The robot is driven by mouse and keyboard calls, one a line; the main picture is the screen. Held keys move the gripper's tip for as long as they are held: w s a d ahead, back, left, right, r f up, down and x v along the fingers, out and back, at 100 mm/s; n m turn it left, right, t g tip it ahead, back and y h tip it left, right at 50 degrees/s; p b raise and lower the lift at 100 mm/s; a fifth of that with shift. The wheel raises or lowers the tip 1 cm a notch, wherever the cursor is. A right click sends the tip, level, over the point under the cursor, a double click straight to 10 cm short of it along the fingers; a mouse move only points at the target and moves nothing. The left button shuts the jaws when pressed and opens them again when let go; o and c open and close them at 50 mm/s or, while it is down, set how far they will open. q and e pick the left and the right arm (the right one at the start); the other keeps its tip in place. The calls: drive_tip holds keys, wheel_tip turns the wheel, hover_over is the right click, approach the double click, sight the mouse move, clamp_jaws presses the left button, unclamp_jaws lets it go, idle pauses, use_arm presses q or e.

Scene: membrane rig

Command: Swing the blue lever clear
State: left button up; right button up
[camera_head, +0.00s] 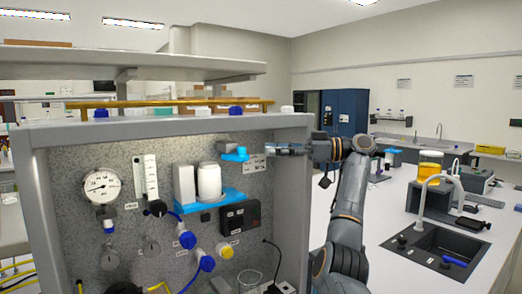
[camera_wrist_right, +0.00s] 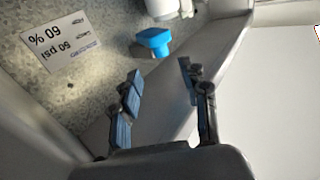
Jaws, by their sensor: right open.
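The blue lever (camera_head: 237,156) sits high on the rig's speckled panel, just below a small grey part. In the right wrist view the lever (camera_wrist_right: 153,42) is a bright blue block beyond my fingertips. My right gripper (camera_head: 268,149) reaches in from the right over the panel's side frame, a little to the right of the lever. In the wrist view my right gripper (camera_wrist_right: 160,72) has its two fingers spread with nothing between them. A gap shows between the fingertips and the lever. My left gripper is not in view.
A printed label (camera_wrist_right: 60,42) is on the panel beside the lever. A blue bracket (camera_head: 207,198) with white canisters (camera_head: 208,179) is below left. The grey side frame (camera_head: 291,215) stands out from the panel. A sink counter (camera_head: 390,262) lies at right.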

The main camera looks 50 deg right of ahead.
drive_tip(key=shift+s+d, duration=0.2)
drive_tip(key=shift+s, duration=0.1)
drive_tip(key=m+t+h+b, duration=0.2)
drive_tip(key=t+b, duration=0.1)
approach(235, 153)
drive_tip(key=s+d+f, duration=0.2)
drive_tip(key=s+a+f+m+t+h+b, duration=0.2)
drive_tip(key=s+t+b, duration=0.15)
drive_tip(key=s, duration=0.25)
drive_tip(key=p+x, duration=0.8)
drive_tip(key=x, duration=0.6)
drive_tip(key=shift+r+p, duration=0.3)
drive_tip(key=shift+s+a, duration=0.1)
